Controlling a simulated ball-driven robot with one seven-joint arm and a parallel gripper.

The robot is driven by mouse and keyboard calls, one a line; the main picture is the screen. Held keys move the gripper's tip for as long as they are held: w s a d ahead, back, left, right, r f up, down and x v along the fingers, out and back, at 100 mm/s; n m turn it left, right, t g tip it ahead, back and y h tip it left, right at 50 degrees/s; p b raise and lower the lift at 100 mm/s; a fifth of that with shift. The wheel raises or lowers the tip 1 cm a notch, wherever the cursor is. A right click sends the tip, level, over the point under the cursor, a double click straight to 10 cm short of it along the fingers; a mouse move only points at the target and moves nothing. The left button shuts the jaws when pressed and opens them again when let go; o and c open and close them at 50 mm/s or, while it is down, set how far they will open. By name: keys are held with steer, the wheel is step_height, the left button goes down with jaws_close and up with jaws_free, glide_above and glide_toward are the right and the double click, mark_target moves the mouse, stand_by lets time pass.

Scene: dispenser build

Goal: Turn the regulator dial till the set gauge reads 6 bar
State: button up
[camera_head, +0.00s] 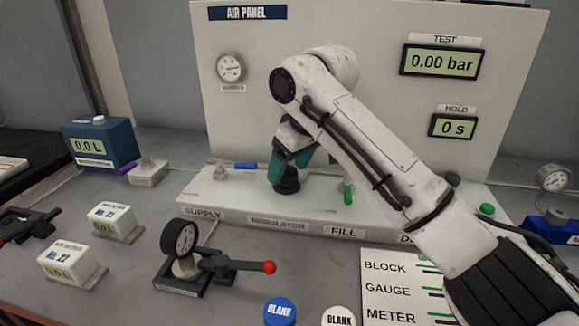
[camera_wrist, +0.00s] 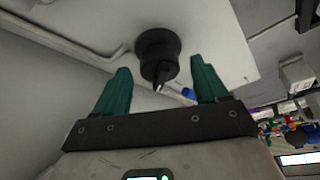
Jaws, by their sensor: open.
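The regulator dial (camera_head: 287,182) is a black knob on the white ledge of the air panel, behind the label REGULATOR. It also shows in the wrist view (camera_wrist: 157,55), with a pale pointer mark on its grip. My gripper (camera_head: 290,168) has teal fingers and is at the dial in the head view. In the wrist view my gripper (camera_wrist: 160,78) is open, one finger on each side of the dial's grip, with gaps between. No gauge marked as the set gauge can be made out; my arm covers part of the panel. A round gauge (camera_head: 230,68) hangs on the panel's left, its reading too small to tell.
The TEST display (camera_head: 441,62) reads 0.00 bar and the HOLD display (camera_head: 453,126) reads 0 s. A blue-handled valve (camera_head: 243,166) is left of the dial, a green-handled one (camera_head: 348,192) right. A clamped gauge (camera_head: 180,238) with a red-tipped lever stands in front.

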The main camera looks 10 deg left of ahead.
steer(key=shift+a+f, duration=0.1)
steer(key=shift+f, duration=0.1)
steer(key=c, duration=1.1)
